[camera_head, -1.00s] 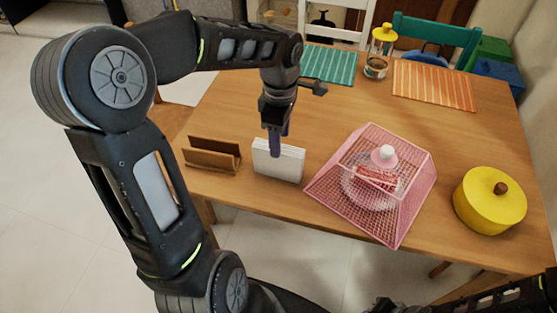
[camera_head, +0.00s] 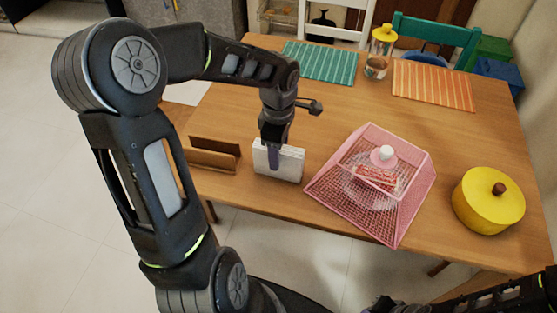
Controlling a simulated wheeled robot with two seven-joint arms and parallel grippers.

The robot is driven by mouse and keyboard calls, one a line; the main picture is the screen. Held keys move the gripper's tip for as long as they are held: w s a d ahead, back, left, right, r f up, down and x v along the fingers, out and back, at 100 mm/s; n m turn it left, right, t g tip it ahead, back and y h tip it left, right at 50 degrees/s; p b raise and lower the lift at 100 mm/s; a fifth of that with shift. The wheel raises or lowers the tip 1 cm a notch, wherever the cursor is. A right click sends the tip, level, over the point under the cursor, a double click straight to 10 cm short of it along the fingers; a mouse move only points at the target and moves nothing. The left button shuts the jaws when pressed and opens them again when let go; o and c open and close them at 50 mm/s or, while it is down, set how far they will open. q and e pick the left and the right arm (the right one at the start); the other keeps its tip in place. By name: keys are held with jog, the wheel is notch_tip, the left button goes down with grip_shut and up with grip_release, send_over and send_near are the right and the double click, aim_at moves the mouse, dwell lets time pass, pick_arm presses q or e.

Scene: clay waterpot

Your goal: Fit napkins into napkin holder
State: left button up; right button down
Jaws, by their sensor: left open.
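The white napkins (camera_head: 290,167) stand upright as a stack near the table's front edge. The brown wooden napkin holder (camera_head: 211,160) stands to their left, a short gap apart, and its slot looks empty. My left gripper (camera_head: 274,157) points down at the napkins from above, with its fingers open. One finger shows in front of the stack's near face; the other finger is hidden behind the napkins or the gripper. I cannot tell whether the fingers touch the napkins. My right arm shows at the bottom right corner, and its gripper (camera_head: 378,305) is cut by the frame's lower edge.
A pink mesh food cover (camera_head: 412,190) over a dish stands just right of the napkins. A yellow lidded pot (camera_head: 487,205) is farther right. A teal mat (camera_head: 320,62), a yellow-topped jar (camera_head: 380,55) and an orange mat (camera_head: 433,86) lie toward the back. The table's middle is clear.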

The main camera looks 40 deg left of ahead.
pick_arm(q)
grip_shut()
dwell(0.6)
